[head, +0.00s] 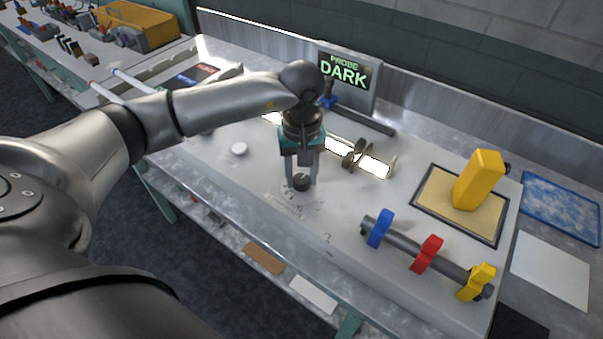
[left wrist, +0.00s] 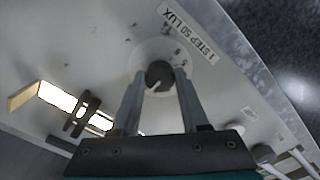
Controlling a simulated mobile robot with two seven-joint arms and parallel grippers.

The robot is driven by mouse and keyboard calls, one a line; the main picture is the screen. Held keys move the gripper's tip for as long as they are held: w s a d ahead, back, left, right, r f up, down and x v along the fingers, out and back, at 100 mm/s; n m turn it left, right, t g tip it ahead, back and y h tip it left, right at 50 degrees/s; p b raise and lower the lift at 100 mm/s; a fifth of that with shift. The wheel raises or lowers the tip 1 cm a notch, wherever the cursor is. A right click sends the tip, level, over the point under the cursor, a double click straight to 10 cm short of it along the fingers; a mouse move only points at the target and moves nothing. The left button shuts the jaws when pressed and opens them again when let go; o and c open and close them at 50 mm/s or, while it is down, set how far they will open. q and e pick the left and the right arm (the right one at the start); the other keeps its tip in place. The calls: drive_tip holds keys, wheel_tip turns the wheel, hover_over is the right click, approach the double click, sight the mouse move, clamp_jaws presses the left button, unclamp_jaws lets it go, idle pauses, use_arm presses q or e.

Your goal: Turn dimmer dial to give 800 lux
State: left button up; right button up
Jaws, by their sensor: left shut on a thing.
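The dimmer dial (head: 301,181) is a small dark knob on the pale bench panel. It also shows in the left wrist view (left wrist: 159,74), with a light pointer line and a label reading "1 STEP 50 LUX" (left wrist: 190,33) beside it. My left gripper (head: 301,178) points down with its fingers shut on the dial, one on each side; its fingers also show in the left wrist view (left wrist: 157,85). The display (head: 345,74) at the back reads "PROBE DARK". A lit tube (head: 375,166) lies behind the gripper. My right gripper is not in view.
A rod with blue (head: 380,229), red (head: 427,254) and yellow (head: 477,282) clips lies at the front right. A yellow block (head: 478,180) stands on a framed tan pad (head: 433,196). A white round button (head: 239,149) sits left of the dial.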

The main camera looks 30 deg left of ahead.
use_arm(q)
clamp_jaws()
